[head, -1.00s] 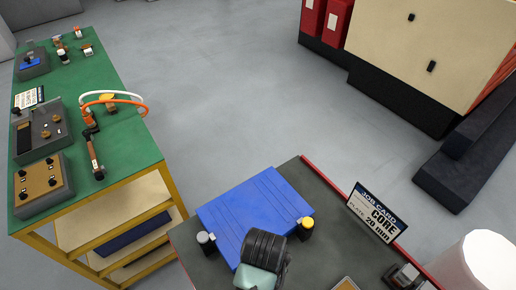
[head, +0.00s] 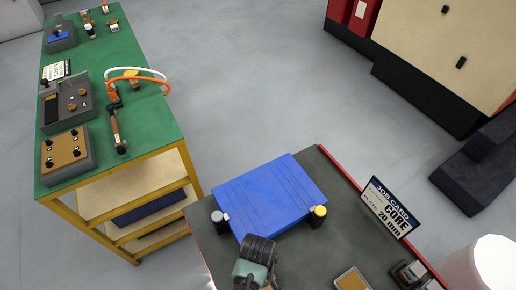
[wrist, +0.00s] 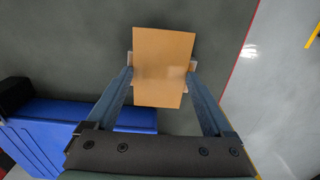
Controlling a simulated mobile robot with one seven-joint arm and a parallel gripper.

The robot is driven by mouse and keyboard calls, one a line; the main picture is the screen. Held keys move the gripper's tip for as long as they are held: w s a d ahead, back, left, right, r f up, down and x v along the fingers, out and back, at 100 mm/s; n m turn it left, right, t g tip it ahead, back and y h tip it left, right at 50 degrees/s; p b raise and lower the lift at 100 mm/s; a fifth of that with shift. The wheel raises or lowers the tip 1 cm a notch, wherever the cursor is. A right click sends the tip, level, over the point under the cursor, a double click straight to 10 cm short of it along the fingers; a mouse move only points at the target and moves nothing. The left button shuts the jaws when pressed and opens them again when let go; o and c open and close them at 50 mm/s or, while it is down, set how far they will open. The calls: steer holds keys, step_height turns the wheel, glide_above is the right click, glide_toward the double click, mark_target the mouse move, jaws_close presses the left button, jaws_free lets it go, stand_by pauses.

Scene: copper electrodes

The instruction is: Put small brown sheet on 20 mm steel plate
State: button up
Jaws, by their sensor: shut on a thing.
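My gripper (wrist: 160,72) is shut on a small brown sheet (wrist: 165,45) in the wrist view. The sheet is flat, rectangular and light brown, with a finger at each side. It is over the dark grey bench top; its height above it is unclear. In the head view my arm crosses in front of a blue slab at the bottom, and my fingers and the held sheet do not show. I cannot pick out the 20 mm steel plate for sure.
The blue slab (head: 268,195) on the bench has round-topped posts at two corners; it shows lower left in the wrist view (wrist: 40,135). A tan piece with a pale rim (head: 352,281) lies on the bench by a small device (head: 410,273). A green-topped bench (head: 150,125) stands left.

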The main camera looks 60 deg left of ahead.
steer(key=shift+f, duration=0.1)
steer(key=o, duration=1.1)
steer(key=shift+c, duration=0.2)
step_height(320, 180, up, 12)
